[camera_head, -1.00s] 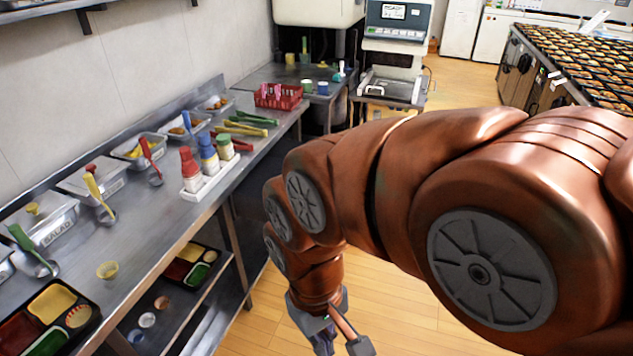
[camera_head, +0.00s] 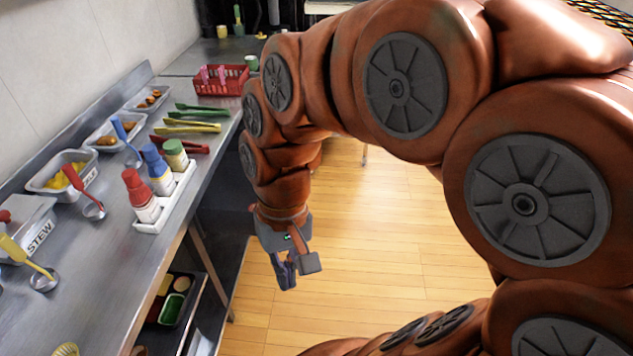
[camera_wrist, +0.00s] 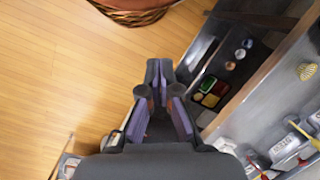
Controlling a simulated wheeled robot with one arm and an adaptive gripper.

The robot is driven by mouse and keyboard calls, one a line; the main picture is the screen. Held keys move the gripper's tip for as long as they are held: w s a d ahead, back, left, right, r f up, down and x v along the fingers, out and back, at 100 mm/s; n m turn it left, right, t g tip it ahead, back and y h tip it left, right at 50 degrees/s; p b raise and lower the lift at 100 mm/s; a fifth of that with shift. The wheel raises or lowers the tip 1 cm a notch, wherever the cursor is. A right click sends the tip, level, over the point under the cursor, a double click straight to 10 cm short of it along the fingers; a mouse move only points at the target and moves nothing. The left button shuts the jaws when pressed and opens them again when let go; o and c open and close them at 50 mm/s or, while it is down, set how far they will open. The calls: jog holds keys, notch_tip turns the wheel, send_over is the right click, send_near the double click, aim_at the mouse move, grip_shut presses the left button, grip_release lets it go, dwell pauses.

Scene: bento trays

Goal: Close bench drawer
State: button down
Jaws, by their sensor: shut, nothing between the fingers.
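The steel bench (camera_head: 110,245) runs along the left of the head view, and it also shows at the right of the wrist view (camera_wrist: 262,110). I cannot make out a bench drawer in either view, so I cannot tell whether it is open. My gripper (camera_head: 284,275) points down over the wooden floor, to the right of the bench's front edge and apart from it. Its fingers are together with nothing between them, as the wrist view also shows (camera_wrist: 160,78). My arm hides part of the bench's far end.
Spice bottles stand in a white rack (camera_head: 168,207) near the bench edge. A bento tray (camera_head: 172,309) sits on the lower shelf. A round reddish-brown object (camera_wrist: 135,10) is at the wrist view's top. Floor (camera_head: 385,220) is clear.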

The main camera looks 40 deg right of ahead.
jog(key=w+d+f+m+y+b, duration=0.15)
jog(key=w+m+y+b, duration=0.45)
jog(key=w, duration=1.2)
jog(key=w+d+f+m+t+y, duration=0.1)
jog(key=w+d+f+m+t, duration=0.15)
jog(key=w+d, duration=0.3)
jog(key=w+d+f+m+t, duration=0.1)
jog(key=w+d+m, duration=0.3)
jog(key=w, duration=0.2)
jog(key=w+d+f+m+t+b, duration=0.15)
jog(key=d+f+m, duration=0.35)
jog(key=d, duration=0.5)
jog(key=d+f+m+t+h+b, duration=0.1)
jog(key=d+f+m+t+b, duration=0.15)
jog(key=d+f, duration=0.65)
jog(key=d+f+m+t+b, duration=0.1)
jog(key=d+f+m, duration=0.35)
jog(key=d, duration=0.75)
jog(key=w+a+f, duration=0.5)
jog(key=w+a, duration=0.3)
jog(key=shift+a+f+p, duration=0.2)
jog(key=shift+f+p, duration=0.05)
jog(key=shift+p, duration=0.15)
jog(key=shift+a, duration=0.1)
